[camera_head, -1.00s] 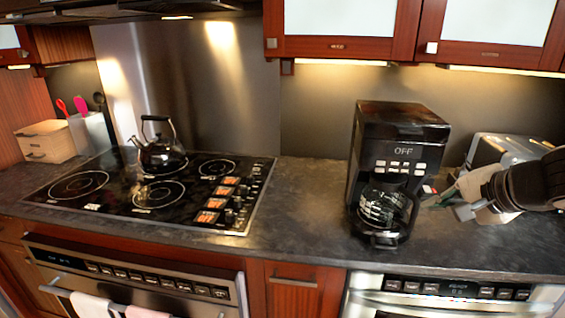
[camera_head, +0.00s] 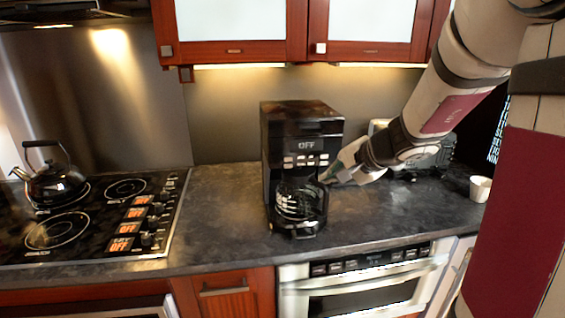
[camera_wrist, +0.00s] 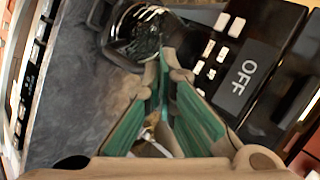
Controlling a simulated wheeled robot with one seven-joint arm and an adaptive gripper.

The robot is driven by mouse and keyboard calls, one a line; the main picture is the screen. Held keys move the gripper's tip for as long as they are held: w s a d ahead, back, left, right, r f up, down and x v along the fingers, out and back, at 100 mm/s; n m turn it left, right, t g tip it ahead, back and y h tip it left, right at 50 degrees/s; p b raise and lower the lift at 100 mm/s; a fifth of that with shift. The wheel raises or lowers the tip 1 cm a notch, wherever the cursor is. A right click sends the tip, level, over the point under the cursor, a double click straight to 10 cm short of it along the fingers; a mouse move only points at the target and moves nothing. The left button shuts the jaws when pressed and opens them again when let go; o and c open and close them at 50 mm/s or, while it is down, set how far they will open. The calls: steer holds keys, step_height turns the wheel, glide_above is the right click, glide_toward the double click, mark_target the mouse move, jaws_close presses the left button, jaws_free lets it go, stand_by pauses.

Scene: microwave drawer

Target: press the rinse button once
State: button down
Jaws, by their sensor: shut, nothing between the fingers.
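A black coffee maker (camera_head: 272,135) stands upright on the counter. Its front has a display reading OFF (camera_head: 306,146) and a group of pale buttons (camera_head: 306,160) below it; no button label is legible, so I cannot tell which is rinse. My gripper (camera_head: 328,177) is at the right front of the machine, slightly below button height. In the wrist view my gripper (camera_wrist: 165,58) is shut and empty. Its tips lie beside the buttons (camera_wrist: 210,60), near the glass carafe (camera_wrist: 143,32). I cannot tell whether the tips touch the machine.
A silver appliance (camera_head: 430,155) stands behind my arm, with a white cup (camera_head: 480,188) to its right. A stove (camera_head: 90,220) with a kettle (camera_head: 50,182) is at left. Cabinets (camera_head: 300,30) hang above. The counter (camera_head: 220,220) left of the coffee maker is clear.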

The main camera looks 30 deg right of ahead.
steer(key=shift+w+d+b, duration=0.15)
steer(key=shift+w+d, duration=0.1)
steer(key=shift+w, duration=0.5)
steer(key=shift+w+d+b, duration=0.15)
steer(key=shift+w+d, duration=0.05)
steer(key=shift+w, duration=0.5)
steer(key=shift+w, duration=0.15)
stand_by(0.3)
steer(key=shift+w+d, duration=0.1)
steer(key=shift+w, duration=0.15)
steer(key=shift+w+d+b, duration=0.1)
steer(key=shift+w+b, duration=0.2)
steer(key=shift+b, duration=0.05)
stand_by(0.6)
steer(key=shift+s, duration=0.2)
steer(key=shift+s+a, duration=0.2)
steer(key=shift+s, duration=0.35)
steer(key=shift+s+a+b, duration=0.15)
steer(key=shift+s+a, duration=0.1)
steer(key=shift+s, duration=0.55)
steer(key=shift+s+a+b, duration=0.2)
steer(key=shift+s, duration=0.6)
steer(key=shift+s+a+b, duration=0.15)
steer(key=shift+s+a, duration=0.1)
steer(key=shift+s, duration=0.55)
